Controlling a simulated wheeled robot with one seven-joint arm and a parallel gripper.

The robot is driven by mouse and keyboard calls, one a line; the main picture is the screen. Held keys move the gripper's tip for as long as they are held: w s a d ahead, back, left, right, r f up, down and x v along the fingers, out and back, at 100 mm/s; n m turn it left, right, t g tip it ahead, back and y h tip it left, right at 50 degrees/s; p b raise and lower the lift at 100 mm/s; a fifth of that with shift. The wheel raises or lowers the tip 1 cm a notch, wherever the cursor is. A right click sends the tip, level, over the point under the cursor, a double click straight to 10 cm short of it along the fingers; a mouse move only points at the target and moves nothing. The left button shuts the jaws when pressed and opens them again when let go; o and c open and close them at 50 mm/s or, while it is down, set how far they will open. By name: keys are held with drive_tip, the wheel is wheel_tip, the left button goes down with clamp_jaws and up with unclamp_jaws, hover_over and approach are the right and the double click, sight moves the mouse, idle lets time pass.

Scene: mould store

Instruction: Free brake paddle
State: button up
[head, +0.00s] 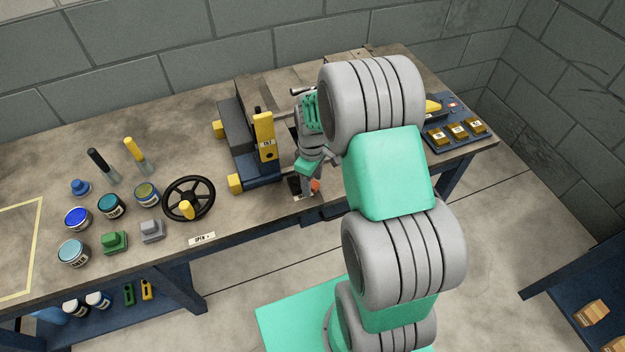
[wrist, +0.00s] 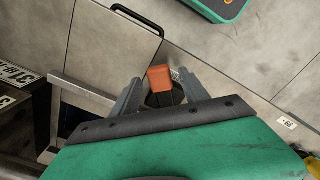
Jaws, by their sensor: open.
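The brake paddle, an orange-topped block, shows at the front edge of the bench beside the vise-like machine in the head view (head: 315,185). In the wrist view the orange block (wrist: 160,77) stands over a dark round base. My gripper (wrist: 158,84) is open, with one grey finger on each side of the orange block. I cannot tell whether either finger touches it. In the head view my gripper (head: 308,183) points down at the paddle, and my arm hides part of the area. The lower part of the paddle is mostly hidden.
A blue and grey machine with a yellow lever (head: 264,137) stands close left of my gripper. A black handwheel (head: 188,198) and several paint pots lie further left. A blue tray of brass blocks (head: 457,133) is at the right. Floor in front is clear.

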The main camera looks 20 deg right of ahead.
wheel_tip(320, 180, up, 8)
drive_tip(key=shift+f+b, duration=0.15)
drive_tip(key=shift+b, duration=0.15)
